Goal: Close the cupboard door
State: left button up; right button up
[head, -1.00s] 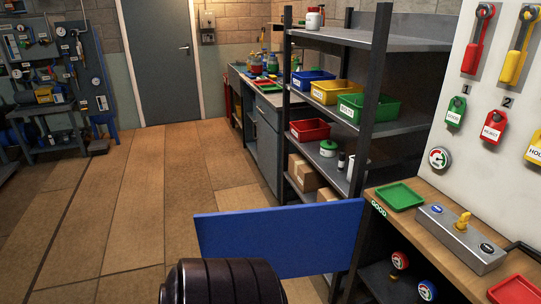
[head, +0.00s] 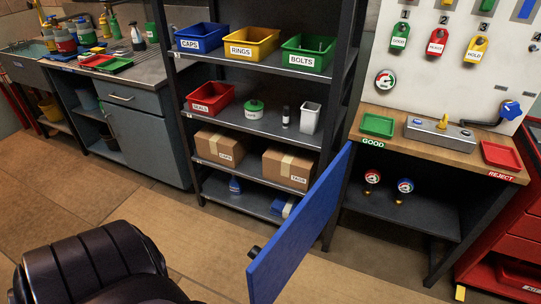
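The blue cupboard door (head: 300,232) stands open in the head view, swung out from the bench's left front leg toward me. A dark knob (head: 254,252) shows at its near edge. The cupboard opening (head: 400,212) under the wooden bench is uncovered, with two gauges (head: 372,178) inside. Neither of my grippers is in view.
A dark padded chair-like shape (head: 95,265) fills the lower left. A grey shelf rack (head: 262,128) with bins and boxes stands behind the door. A red drawer cabinet (head: 510,250) is at the right. Floor in front of the rack is clear.

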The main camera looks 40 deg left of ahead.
aim_at(268, 274)
jog(key=j+z, duration=0.3)
jog(key=j, duration=1.65)
